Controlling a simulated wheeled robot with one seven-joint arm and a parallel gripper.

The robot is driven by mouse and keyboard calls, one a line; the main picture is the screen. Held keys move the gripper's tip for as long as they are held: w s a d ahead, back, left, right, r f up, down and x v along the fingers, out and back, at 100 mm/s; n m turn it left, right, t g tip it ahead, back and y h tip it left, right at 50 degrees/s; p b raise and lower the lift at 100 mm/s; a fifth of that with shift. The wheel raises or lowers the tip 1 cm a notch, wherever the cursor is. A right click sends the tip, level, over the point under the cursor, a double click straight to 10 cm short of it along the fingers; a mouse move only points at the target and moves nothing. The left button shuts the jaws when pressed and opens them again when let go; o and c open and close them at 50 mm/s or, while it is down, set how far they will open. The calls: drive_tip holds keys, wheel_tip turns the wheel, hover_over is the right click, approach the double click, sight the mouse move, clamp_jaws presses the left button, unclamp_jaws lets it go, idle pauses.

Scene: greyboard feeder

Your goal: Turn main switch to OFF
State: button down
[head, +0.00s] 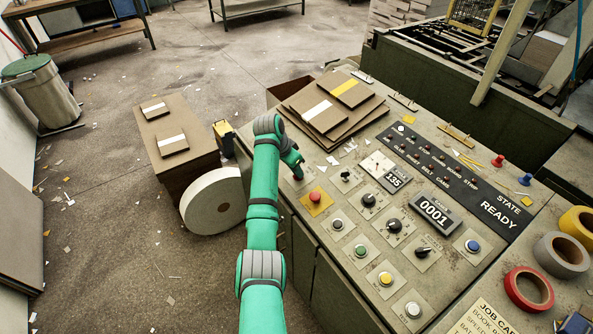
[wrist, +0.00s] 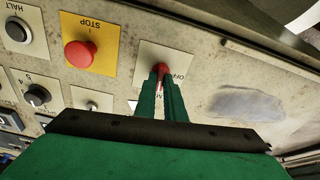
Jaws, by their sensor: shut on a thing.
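The main switch (wrist: 161,70) shows in the wrist view as a small red handle on a pale square plate with upside-down lettering, partly covered by my fingers. My gripper (wrist: 160,78) is shut on this handle, with its two green fingers close together around it. In the head view my gripper (head: 297,176) is down at the left edge of the sloping control panel (head: 452,262), and the switch is hidden behind it. The exact angle of the handle is hard to tell. The display (head: 499,209) on the panel reads READY.
A red STOP button (wrist: 83,55) on a yellow plate sits close beside the switch; it also shows in the head view (head: 316,197). A small toggle (head: 345,176) and a black knob (head: 368,200) are nearby. Stacked boards (head: 318,112) lie behind my gripper.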

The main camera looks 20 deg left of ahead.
drive_tip(key=n, duration=0.4)
drive_tip(key=shift+w+d+y, duration=0.1)
drive_tip(key=shift+d+y, duration=0.05)
drive_tip(key=shift+y, duration=0.15)
drive_tip(key=n, duration=0.5)
drive_tip(key=shift+r+y, duration=0.1)
drive_tip(key=shift+y, duration=0.2)
drive_tip(key=n, duration=0.2)
drive_tip(key=shift+n, duration=0.3)
drive_tip(key=n+y, duration=0.1)
drive_tip(key=n, duration=0.3)
drive_tip(key=shift+n, duration=0.4)
drive_tip(key=c, duration=1.8)
unclamp_jaws()
drive_tip(key=shift+c, duration=0.2)
